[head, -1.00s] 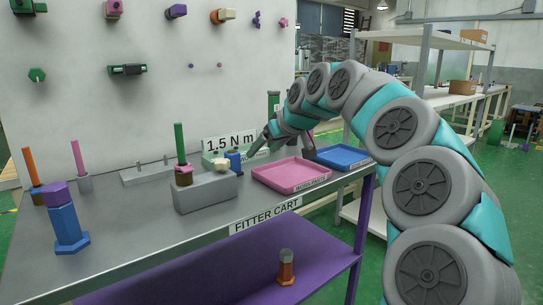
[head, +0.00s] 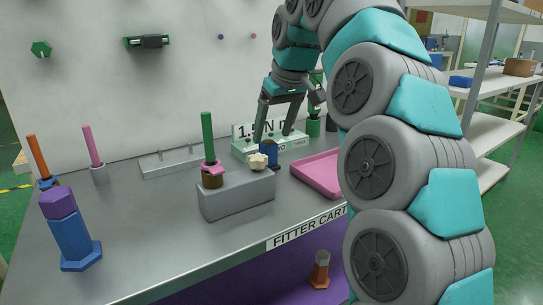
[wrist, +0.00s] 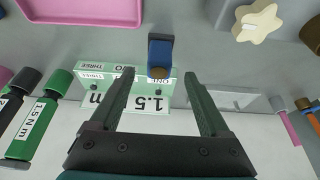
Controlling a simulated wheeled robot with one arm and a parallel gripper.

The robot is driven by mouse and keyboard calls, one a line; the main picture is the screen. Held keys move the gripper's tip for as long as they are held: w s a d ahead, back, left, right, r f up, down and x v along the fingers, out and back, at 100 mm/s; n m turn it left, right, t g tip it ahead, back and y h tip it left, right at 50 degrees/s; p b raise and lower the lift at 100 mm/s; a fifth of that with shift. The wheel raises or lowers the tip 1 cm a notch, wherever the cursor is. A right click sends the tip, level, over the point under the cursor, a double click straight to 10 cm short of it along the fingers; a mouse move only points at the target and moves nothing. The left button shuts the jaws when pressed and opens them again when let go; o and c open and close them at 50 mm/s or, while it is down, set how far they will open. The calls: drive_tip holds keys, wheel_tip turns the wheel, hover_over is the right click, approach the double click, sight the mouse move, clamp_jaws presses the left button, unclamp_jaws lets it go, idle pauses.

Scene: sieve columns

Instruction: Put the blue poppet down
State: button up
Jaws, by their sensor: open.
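The blue piece with a brown end (head: 268,153), which looks like the blue poppet, is at the front of the pale green labelled block (head: 302,148) on the cart top. In the wrist view the blue piece (wrist: 160,52) is centred just beyond my fingertips, with its brown end towards me. My gripper (head: 274,137) points down over the green block. Its fingers are open and apart in the wrist view (wrist: 160,78), with nothing held between them. Whether the blue piece rests in a hole of the block cannot be told.
A grey block (head: 236,196) with a green-rod piece (head: 208,140) and a cream star-shaped knob (head: 259,161) stands in front. A pink tray (head: 318,172) lies to the right, partly behind my arm. A blue and purple bolt (head: 72,235) stands at left. The cart's middle left is clear.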

sight(269, 143)
drive_tip(key=shift+x, duration=2.8)
drive_tip(key=shift+w+a+r, duration=0.1)
drive_tip(key=shift+w+r, duration=0.05)
drive_tip(key=shift+w, duration=0.05)
drive_tip(key=shift+c, duration=0.3)
clamp_jaws()
